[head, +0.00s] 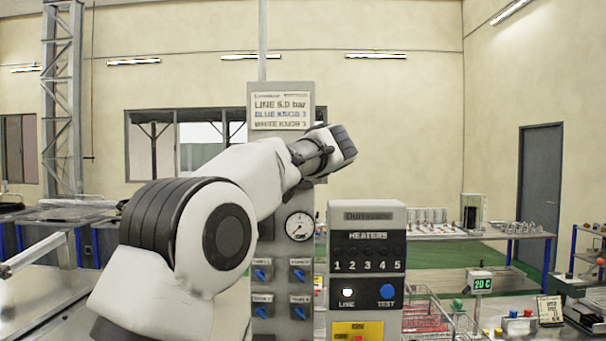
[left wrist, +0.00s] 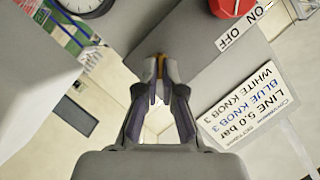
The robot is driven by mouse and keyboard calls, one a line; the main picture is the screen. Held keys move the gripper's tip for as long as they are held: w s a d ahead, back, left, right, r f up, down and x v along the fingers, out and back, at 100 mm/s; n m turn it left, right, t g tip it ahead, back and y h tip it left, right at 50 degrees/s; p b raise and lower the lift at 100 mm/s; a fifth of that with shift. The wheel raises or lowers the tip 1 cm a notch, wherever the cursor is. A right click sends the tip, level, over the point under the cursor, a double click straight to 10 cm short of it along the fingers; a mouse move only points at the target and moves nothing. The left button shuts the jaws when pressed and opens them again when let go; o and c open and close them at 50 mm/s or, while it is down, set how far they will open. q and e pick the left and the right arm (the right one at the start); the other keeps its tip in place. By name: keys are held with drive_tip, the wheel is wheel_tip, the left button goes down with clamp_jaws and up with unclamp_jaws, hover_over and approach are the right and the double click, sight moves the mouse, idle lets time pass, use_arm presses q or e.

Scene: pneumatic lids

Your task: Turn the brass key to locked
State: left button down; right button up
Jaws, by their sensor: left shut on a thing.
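The brass key (left wrist: 160,60) shows as a small golden piece at the fingertips in the left wrist view, against the grey panel (left wrist: 205,72). My left gripper (left wrist: 160,78) is shut on it, and the fingers cover most of it. I cannot tell which way the key is turned. In the head view my left arm reaches across the tall grey panel (head: 282,286) and hides the key and the left gripper. My right gripper is in neither view.
A red knob (left wrist: 232,7) with an ON/OFF label (left wrist: 243,28) is near the key. The line-pressure sign (left wrist: 250,107) is close on the right. In the head view, a gauge (head: 299,226) and several blue knobs are below my arm. A heater box (head: 367,216) stands right.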

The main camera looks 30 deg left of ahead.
use_arm(q)
drive_tip(key=c, duration=1.3)
unclamp_jaws()
drive_tip(key=shift+a+f, duration=0.1)
drive_tip(key=shift+a, duration=0.05)
drive_tip(key=v, duration=1.1)
